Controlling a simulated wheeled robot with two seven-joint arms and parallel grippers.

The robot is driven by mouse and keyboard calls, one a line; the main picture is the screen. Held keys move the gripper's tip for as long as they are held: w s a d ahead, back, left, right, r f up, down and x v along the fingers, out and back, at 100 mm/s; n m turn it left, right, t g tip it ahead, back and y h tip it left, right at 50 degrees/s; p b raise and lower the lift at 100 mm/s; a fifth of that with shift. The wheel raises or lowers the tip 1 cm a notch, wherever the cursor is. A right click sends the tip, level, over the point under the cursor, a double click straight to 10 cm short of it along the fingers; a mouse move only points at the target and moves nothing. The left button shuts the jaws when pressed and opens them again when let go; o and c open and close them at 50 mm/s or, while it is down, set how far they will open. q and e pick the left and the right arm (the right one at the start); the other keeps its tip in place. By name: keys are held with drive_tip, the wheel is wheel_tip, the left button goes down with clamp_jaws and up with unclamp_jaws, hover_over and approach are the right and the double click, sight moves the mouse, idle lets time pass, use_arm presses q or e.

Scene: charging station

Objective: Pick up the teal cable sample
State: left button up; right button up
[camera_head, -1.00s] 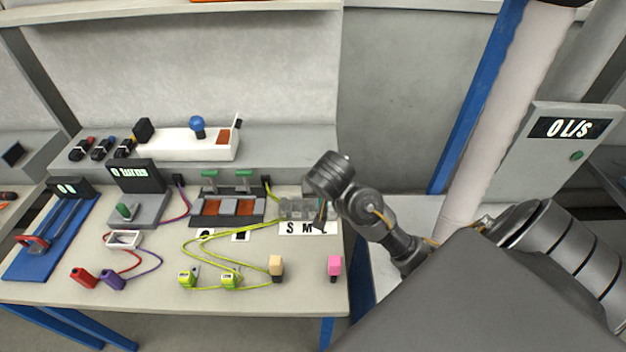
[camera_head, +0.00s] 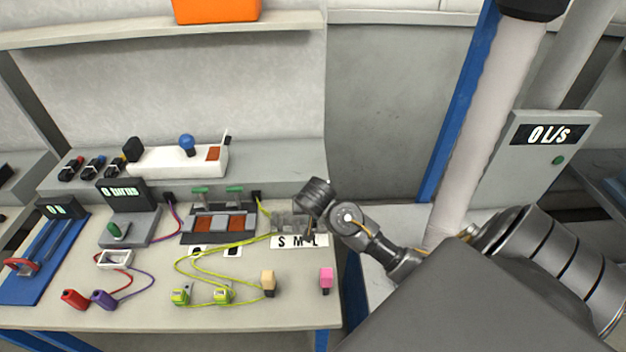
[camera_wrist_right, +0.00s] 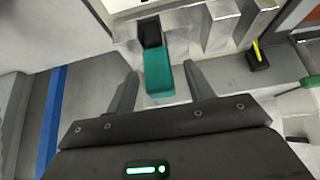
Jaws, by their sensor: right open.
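The teal cable sample (camera_wrist_right: 159,74) shows in the right wrist view as a teal block with a black end. It sits at the grey slotted holder (camera_wrist_right: 222,28). My right gripper (camera_wrist_right: 163,82) is open, with one finger on each side of the sample and visible gaps to both. In the head view my right gripper (camera_head: 310,236) points down at the holder above the S M L label (camera_head: 286,241), and I cannot make out the sample there. My left gripper is not in view.
Yellow-green cables with plugs (camera_head: 222,295) lie left of the label. A beige block (camera_head: 268,282) and a pink block (camera_head: 326,280) stand in front. A black plug with a yellow cable (camera_wrist_right: 258,55) is beside the holder.

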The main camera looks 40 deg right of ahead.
drive_tip(key=shift+w+d+f, duration=0.2)
drive_tip(key=shift+f, duration=0.3)
drive_tip(key=c, duration=1.1)
drive_tip(key=shift+c, duration=0.2)
drive_tip(key=shift+r, duration=0.1)
drive_tip(key=shift+r, duration=0.55)
drive_tip(key=s+a+r+p, duration=0.7)
drive_tip(key=s+a+r, duration=0.2)
drive_tip(key=a+r, duration=0.1)
drive_tip(key=shift+a+r, duration=0.25)
drive_tip(key=shift+r, duration=0.6)
